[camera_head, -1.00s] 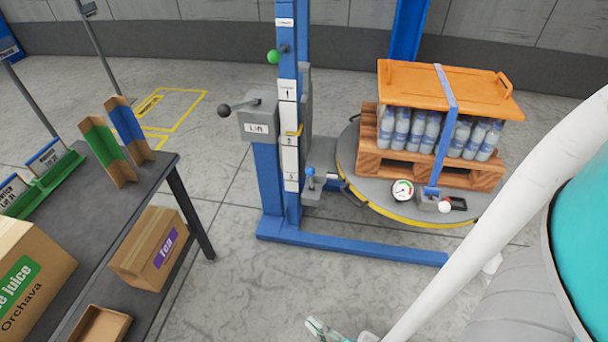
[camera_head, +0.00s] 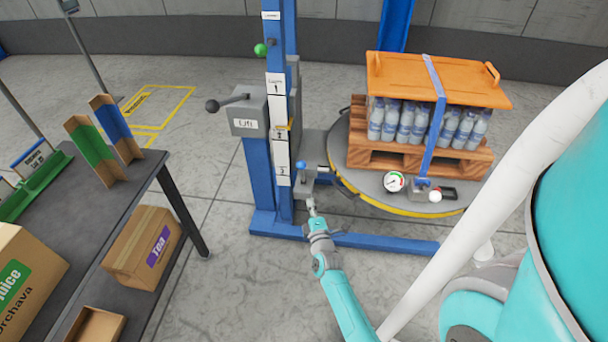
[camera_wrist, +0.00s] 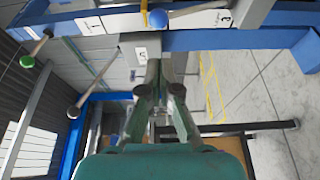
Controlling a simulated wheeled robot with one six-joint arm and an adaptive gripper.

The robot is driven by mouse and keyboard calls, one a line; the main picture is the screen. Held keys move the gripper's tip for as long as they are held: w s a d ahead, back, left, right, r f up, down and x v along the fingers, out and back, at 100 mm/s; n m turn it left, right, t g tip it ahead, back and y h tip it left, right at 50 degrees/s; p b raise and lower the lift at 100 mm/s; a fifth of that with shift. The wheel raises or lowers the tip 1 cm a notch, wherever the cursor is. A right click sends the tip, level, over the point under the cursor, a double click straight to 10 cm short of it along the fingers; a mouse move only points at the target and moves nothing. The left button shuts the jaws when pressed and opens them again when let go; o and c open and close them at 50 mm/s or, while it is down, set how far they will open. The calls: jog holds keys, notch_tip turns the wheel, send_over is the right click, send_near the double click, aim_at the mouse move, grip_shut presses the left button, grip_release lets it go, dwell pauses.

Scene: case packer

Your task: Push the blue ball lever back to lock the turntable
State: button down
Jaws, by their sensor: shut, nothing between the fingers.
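The blue ball lever (camera_head: 301,165) stands on a small grey bracket low on the front of the blue lift column (camera_head: 284,120). The ball (camera_wrist: 158,18) also shows near the top middle of the wrist view. The round turntable (camera_head: 395,207) with a yellow rim is to the right of the lever. My gripper (camera_head: 311,203) is shut and empty, just below and in front of the lever in the head view. In the wrist view its fingertips (camera_wrist: 160,66) point toward the column, below the ball and apart from it.
A pallet (camera_head: 365,160) of strapped bottles under an orange lid (camera_head: 430,80) stands on the turntable. A black-ball lever (camera_head: 213,105) and a green ball (camera_head: 261,50) are higher on the column. A dark table (camera_head: 60,235) with boxes is at left. Blue floor beams (camera_head: 380,243) extend right.

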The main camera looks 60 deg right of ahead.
aim_at(303, 168)
jog(key=shift+w+d, duration=0.1)
jog(key=shift+d, duration=0.3)
jog(key=x, duration=1.4)
jog(key=shift+d+r, duration=0.2)
